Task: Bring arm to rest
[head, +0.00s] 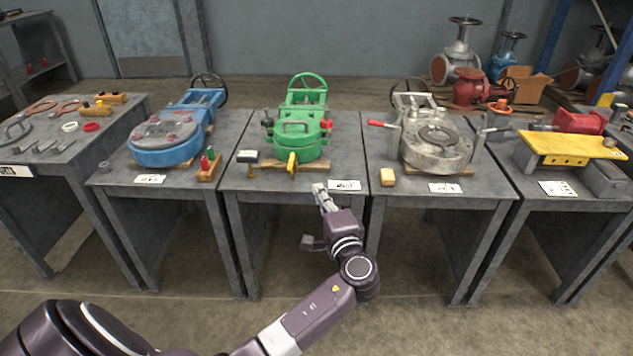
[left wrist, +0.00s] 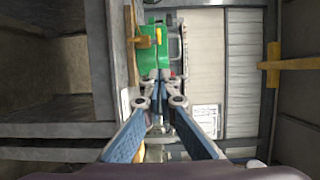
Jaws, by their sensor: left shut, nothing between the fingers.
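My left arm reaches in from the bottom left of the head view. Its left gripper (head: 321,192) is in front of the middle table's front edge, pointing toward the tables. In the left wrist view its fingers (left wrist: 158,78) come together at the tips, with nothing between them. The green valve (head: 298,130) on a wooden board lies beyond the fingertips; it also shows in the left wrist view (left wrist: 154,55). I cannot tell the exact gap between the fingers and the table. My right gripper does not show.
The middle table (head: 262,182) carries the green valve and a white label (head: 344,185). A blue valve (head: 170,140) stands on the table to the left. Floor in front is free.

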